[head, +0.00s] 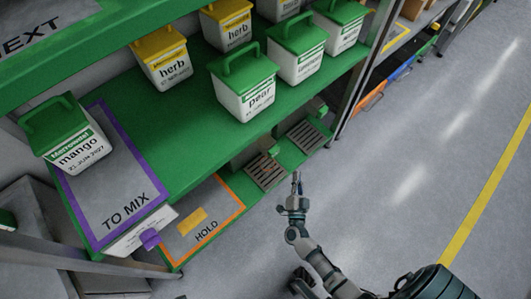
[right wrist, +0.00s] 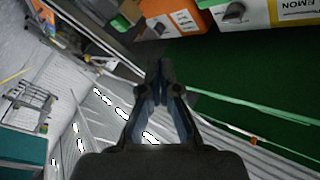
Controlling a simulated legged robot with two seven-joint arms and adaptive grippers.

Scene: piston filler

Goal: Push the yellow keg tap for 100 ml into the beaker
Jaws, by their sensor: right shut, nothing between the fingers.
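My right gripper (head: 297,177) is shut and empty, in front of the lower shelf near two slatted drip trays (head: 268,172) (head: 305,135). In the right wrist view its closed fingers (right wrist: 161,72) point towards a row of coloured containers with grey taps (right wrist: 153,31) (right wrist: 233,12). One container is orange (right wrist: 188,20); another has a yellow-orange edge and a white label reading "EMON" (right wrist: 295,12). The fingers appear apart from the taps. I cannot tell which one is the yellow keg's tap. I cannot make out the beaker. My left gripper is not in view.
A green shelf (head: 185,150) above holds several white tubs with green or yellow lids, including pear (head: 255,98) and mango (head: 75,152). A "TO MIX" mat (head: 105,195) and an orange-edged "HOLD" mat (head: 222,222) lie at left. Grey floor (head: 400,190) is clear at right.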

